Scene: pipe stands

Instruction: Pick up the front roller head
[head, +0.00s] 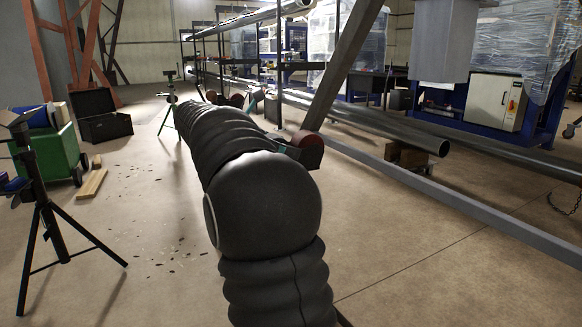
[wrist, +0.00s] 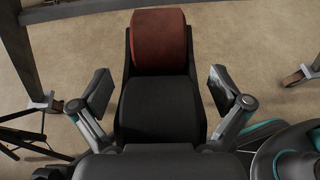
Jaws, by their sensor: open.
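In the wrist view, a roller head shows a red-brown roller (wrist: 159,42) at the top and a dark part (wrist: 158,108) below it. My gripper (wrist: 158,92) is open. One finger stands to the left of the dark part and one to the right, with gaps visible on both sides. In the head view, the red-brown roller (head: 309,147) shows just beyond my dark, ribbed arm, at its right. My arm hides most of my gripper and what is under the roller there.
A black tripod stand (head: 45,195) is at the left, near a green cart (head: 58,155) and a black box (head: 98,118). A smaller tripod (head: 170,105) stands farther back. A steel pipe (head: 410,135) and a long grey beam (head: 440,200) run along the right.

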